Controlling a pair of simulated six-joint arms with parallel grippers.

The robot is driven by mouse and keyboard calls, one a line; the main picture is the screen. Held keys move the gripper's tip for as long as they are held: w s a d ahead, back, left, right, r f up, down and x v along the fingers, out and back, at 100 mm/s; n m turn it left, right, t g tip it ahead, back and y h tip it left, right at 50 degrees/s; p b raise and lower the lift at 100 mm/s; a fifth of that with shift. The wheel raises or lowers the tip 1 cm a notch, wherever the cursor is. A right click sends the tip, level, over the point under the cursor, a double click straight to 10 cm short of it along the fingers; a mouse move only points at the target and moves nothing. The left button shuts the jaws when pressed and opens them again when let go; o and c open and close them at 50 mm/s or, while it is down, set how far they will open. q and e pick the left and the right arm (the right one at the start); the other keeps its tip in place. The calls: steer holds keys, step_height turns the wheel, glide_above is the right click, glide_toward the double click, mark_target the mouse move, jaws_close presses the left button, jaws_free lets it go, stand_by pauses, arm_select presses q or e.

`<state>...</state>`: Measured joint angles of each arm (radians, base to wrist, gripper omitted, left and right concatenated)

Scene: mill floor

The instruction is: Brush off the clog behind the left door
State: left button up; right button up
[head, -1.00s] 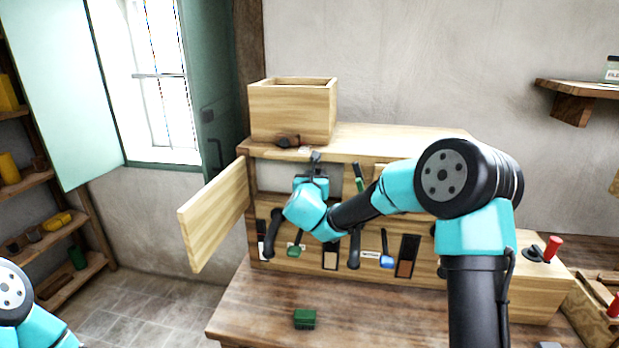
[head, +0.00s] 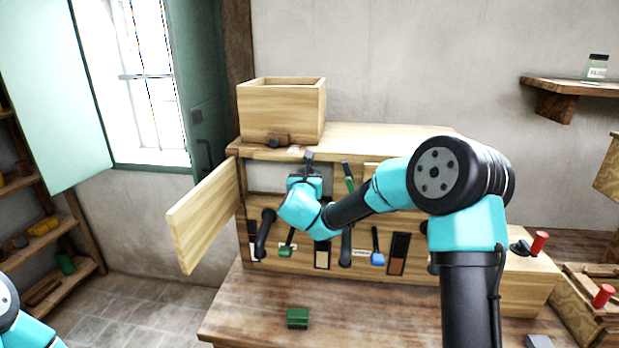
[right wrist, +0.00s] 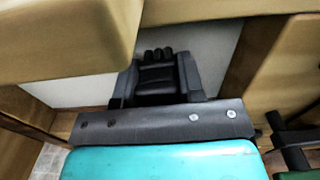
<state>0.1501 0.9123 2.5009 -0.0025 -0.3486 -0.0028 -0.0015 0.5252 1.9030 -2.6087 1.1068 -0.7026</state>
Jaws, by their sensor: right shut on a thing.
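The left door (head: 205,217), a pale wooden panel, stands swung open at the left of the wooden mill cabinet (head: 390,141). My right gripper (head: 308,168) is at the opening behind that door. In the right wrist view, my right gripper (right wrist: 156,75) is shut on a small dark thing (right wrist: 157,56) with rounded lumps; I cannot tell what it is. I cannot make out the clog. A green block (head: 298,318), possibly a brush, lies on the table (head: 250,300). Only part of my left arm shows at lower left; its gripper is out of view.
An open wooden box (head: 282,110) stands on the cabinet. Black handles, a green-tipped tool (head: 286,251) and a blue-tipped tool (head: 378,258) line the front. A red-knobbed lever (head: 539,243) is at the right. The table's front left is mostly clear.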

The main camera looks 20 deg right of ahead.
mark_target(287, 171)
steer(key=shift+w+a, duration=0.45)
steer(key=shift+a, duration=0.35)
steer(key=shift+w+a, duration=0.4)
steer(key=shift+a, duration=0.35)
steer(key=shift+a, duration=0.1)
steer(key=shift+w+a, duration=0.5)
steer(key=shift+a, duration=0.2)
steer(key=shift+w+a, duration=0.45)
steer(key=shift+a, duration=0.2)
steer(key=shift+s+a, duration=0.15)
steer(key=shift+v, duration=2.85)
